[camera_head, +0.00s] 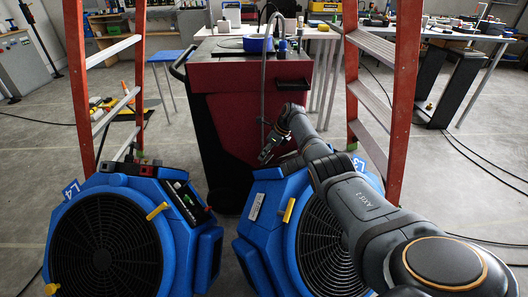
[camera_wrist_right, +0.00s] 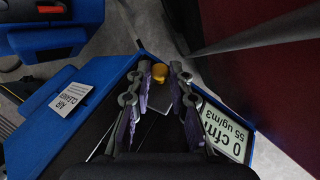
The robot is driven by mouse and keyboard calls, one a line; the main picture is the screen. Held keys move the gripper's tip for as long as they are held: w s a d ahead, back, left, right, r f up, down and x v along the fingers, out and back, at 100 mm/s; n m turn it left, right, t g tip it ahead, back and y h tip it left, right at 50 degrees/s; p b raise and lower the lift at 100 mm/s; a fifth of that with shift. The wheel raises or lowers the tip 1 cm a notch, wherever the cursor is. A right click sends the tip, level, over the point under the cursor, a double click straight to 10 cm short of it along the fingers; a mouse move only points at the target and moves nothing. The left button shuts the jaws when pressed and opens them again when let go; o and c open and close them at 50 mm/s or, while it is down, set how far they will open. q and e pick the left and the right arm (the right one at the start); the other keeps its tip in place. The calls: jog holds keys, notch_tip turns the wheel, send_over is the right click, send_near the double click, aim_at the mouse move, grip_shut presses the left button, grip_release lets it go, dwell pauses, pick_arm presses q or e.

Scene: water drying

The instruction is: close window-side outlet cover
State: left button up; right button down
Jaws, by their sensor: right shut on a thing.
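Two blue air machines with round black grilles stand on the floor in the head view, one at left (camera_head: 172,240) and one at right (camera_head: 262,215). My right gripper (camera_head: 268,150) reaches over the back of the right machine, by the red cabinet. In the right wrist view my right gripper (camera_wrist_right: 161,76) is shut on a small yellow knob (camera_wrist_right: 158,74) at the edge of a dark panel. The blue housing (camera_wrist_right: 62,118) with an "AIR CLEANER" label and a display panel (camera_wrist_right: 225,130) flank the fingers. I cannot tell how far the outlet cover stands open. My left gripper is not in view.
A red cabinet (camera_head: 230,85) stands close behind the machines. Orange ladders stand at left (camera_head: 75,80) and right (camera_head: 403,90). Cables lie on the floor at right. The grey floor (camera_head: 470,185) at right is mostly free.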

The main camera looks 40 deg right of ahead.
jog(key=shift+s+d+f+m+t+y+p, duration=0.15)
jog(key=shift+s+d+m+t+y+p, duration=0.15)
jog(key=shift+m+y+p, duration=0.4)
jog(key=shift+s+d+f+m+t+y, duration=0.15)
jog(key=shift+d+f+m+t, duration=0.1)
jog(key=shift+m, duration=0.4)
jog(key=shift+s+d+f+m+t+y, duration=0.15)
jog(key=shift+m+t, duration=0.1)
jog(key=shift+m, duration=0.4)
jog(key=c, duration=1.3)
grip_release()
jog(key=shift+o, duration=0.2)
jog(key=shift+d, duration=0.15)
jog(key=shift+s+d+r, duration=0.15)
jog(key=shift+d+r, duration=0.25)
jog(key=v, duration=1)
jog(key=shift+s+r, duration=0.25)
jog(key=shift+r, duration=0.1)
